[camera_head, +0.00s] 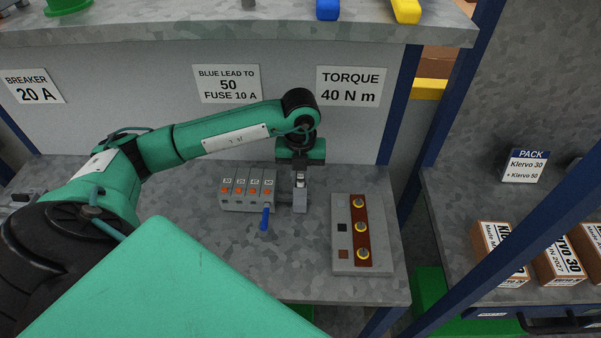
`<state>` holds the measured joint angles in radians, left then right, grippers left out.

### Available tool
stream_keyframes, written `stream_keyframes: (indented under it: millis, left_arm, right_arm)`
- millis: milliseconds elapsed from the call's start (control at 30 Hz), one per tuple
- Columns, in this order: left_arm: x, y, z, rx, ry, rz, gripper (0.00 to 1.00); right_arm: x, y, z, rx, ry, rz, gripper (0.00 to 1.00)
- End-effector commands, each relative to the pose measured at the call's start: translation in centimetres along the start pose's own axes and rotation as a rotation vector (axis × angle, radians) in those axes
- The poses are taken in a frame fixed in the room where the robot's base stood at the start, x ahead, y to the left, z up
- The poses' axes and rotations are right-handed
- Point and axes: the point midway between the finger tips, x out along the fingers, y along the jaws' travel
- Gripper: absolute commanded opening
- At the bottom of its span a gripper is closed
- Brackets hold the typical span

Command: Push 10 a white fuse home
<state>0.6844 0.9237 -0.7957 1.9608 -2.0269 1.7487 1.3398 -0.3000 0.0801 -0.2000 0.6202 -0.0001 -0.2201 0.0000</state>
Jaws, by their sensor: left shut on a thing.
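My left gripper (300,174) reaches in from the left and points down over the bench, shut on a small pale piece, probably the white fuse (300,179). The jaws hide most of the piece, and I cannot tell how deep it sits. Directly below is a narrow grey holder (300,202), at the right end of the terminal row. The grey terminal block (246,191) has numbered labels and orange dots. A blue lead (265,218) sticks out at its front right. My right gripper is not in view.
A grey panel (346,264) with a dark red strip and several brass-coloured studs lies to the right. Signs on the back wall include "FUSE 10 A" (228,84) and "TORQUE 40 N m" (351,87). A shelf (200,30) overhangs behind. Klervo boxes (500,250) stand at far right.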

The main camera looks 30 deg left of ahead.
Motion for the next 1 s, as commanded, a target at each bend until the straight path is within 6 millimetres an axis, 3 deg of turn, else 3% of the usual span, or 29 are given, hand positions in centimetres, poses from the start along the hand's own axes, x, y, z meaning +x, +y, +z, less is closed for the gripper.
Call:
stream_keyframes:
  millis: [433,467,567,1000]
  left_arm:
    - [0.89,0.05,-0.07,0.000,0.003,0.003,0.00]
    - [0.86,0.05,-0.08,0.000,0.003,0.003,0.22]
    - [0.87,0.04,-0.09,0.000,0.003,0.003,0.42]
    - [0.77,0.00,-0.06,0.000,0.002,0.001,0.44]
  right_arm:
    - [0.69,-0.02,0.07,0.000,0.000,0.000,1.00]
    - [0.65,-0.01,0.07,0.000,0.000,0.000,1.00]
    - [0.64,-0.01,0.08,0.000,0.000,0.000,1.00]
    - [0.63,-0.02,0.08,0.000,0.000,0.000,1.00]
